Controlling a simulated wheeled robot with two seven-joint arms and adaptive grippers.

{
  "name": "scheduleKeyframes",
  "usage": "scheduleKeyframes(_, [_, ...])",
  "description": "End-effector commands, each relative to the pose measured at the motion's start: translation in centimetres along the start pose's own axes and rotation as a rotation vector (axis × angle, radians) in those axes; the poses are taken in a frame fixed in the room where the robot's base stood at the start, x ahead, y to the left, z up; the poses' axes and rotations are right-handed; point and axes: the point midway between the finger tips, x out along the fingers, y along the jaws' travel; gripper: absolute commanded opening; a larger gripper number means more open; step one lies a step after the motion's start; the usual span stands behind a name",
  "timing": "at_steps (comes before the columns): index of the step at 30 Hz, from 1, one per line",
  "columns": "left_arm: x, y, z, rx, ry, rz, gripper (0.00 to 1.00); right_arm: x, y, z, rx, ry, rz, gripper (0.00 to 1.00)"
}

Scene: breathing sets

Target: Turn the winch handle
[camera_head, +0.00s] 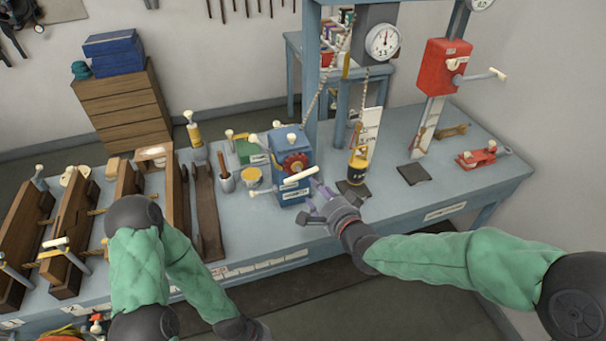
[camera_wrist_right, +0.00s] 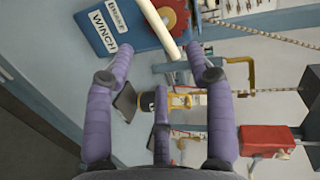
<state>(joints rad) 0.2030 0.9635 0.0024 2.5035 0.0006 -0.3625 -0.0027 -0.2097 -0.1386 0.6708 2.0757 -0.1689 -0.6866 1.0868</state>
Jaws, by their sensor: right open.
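The winch (camera_head: 291,165) is a blue box with a red gear on the workbench; its label reads WINCH in the right wrist view (camera_wrist_right: 105,28). The white winch handle (camera_head: 300,175) sticks out at its front, and in the wrist view the handle (camera_wrist_right: 160,28) comes down from the top edge. My right gripper (camera_head: 317,192) is open, just right of and below the handle. In the wrist view its purple fingertips (camera_wrist_right: 161,50) lie on either side of the handle's end; I cannot tell whether they touch it.
A black and yellow weight (camera_head: 357,165) hangs near a dial gauge (camera_head: 383,42) right of the winch. A red box with a crank (camera_head: 445,67) stands farther right. A yellow tin (camera_head: 252,178) and wooden vises (camera_head: 75,230) are to the left.

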Motion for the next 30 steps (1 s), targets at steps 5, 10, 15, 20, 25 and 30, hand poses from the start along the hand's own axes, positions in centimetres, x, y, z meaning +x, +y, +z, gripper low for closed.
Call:
scheduleKeyframes(5, [0.3, -0.1, 0.0, 0.000, 0.000, 0.000, 0.00, 2.1, 0.3, 0.2, 0.000, -0.003, 0.003, 0.55])
scheduleKeyframes(10, [0.5, -0.2, 0.0, 0.000, 0.000, 0.000, 0.00, 4.9, 0.3, 0.2, 0.000, -0.003, 0.003, 0.55])
scheduleKeyframes(15, [0.8, -0.2, 0.0, 0.000, 0.000, 0.000, 0.00, 7.4, 0.3, 0.2, -0.001, -0.003, 0.003, 0.55])
scheduleKeyframes(20, [0.9, -0.3, 0.0, 0.000, 0.000, 0.000, 0.00, 9.2, 0.3, 0.1, -0.001, -0.002, 0.004, 0.55])
scheduleKeyframes(25, [0.9, -0.3, 0.0, 0.001, 0.000, 0.000, 0.00, 10.1, 0.2, 0.1, -0.001, -0.002, 0.003, 0.55])
scheduleKeyframes(30, [0.9, -0.3, 0.0, 0.000, 0.000, 0.000, 0.00, 10.3, 0.2, 0.1, -0.001, -0.002, 0.003, 0.55])
